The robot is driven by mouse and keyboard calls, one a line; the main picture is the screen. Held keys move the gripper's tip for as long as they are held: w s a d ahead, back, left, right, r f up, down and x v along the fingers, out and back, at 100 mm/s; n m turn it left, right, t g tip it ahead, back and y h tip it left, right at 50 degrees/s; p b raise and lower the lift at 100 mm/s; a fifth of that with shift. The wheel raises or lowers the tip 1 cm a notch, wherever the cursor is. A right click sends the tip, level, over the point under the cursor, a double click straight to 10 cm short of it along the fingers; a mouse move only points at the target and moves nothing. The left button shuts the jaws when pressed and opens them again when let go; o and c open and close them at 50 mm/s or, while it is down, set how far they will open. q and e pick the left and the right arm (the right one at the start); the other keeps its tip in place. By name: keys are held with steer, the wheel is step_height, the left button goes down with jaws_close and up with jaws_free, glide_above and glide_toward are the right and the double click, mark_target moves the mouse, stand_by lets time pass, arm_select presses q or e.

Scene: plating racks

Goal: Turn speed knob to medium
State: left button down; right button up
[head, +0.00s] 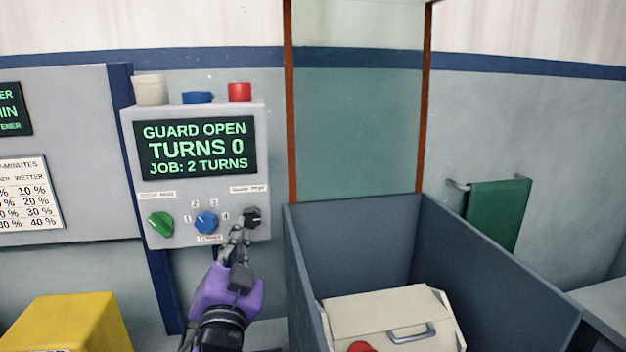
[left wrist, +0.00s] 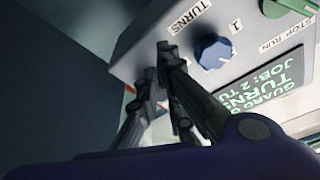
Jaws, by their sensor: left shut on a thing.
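The grey control box (head: 262,150) hangs on the wall with a row of three knobs. The black knob (head: 252,214) is at its lower right, under a label too small to read surely. My left gripper (head: 244,227) reaches up from below and is shut on the black knob. In the left wrist view the fingers (left wrist: 163,62) close at the panel edge and mostly hide that knob. The blue knob (head: 206,222), among small number labels, also shows in the left wrist view (left wrist: 213,51). The green knob (head: 160,224) is at the left. My right gripper is not in view.
The screen (head: 196,148) reads GUARD OPEN, TURNS 0, JOB: 2 TURNS. Beige, blue and red caps sit atop the box. A dark open bin (head: 490,255) with a clear raised guard (head: 358,120) stands right. A yellow block (head: 65,325) is lower left.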

arm_select(q)
steer(key=shift+w+d+f, duration=0.1)
steer(key=shift+d+f, duration=0.1)
steer(key=shift+d, duration=0.25)
steer(key=shift+w+d+f, duration=0.1)
steer(key=shift+d+f, duration=0.05)
steer(key=shift+d, duration=0.3)
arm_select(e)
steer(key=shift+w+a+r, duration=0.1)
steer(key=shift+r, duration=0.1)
arm_select(q)
steer(key=shift+p, duration=0.3)
steer(key=shift+d+f, duration=0.1)
steer(key=shift+d, duration=0.1)
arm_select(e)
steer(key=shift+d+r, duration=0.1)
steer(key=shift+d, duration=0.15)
arm_select(q)
steer(key=shift+f, duration=0.2)
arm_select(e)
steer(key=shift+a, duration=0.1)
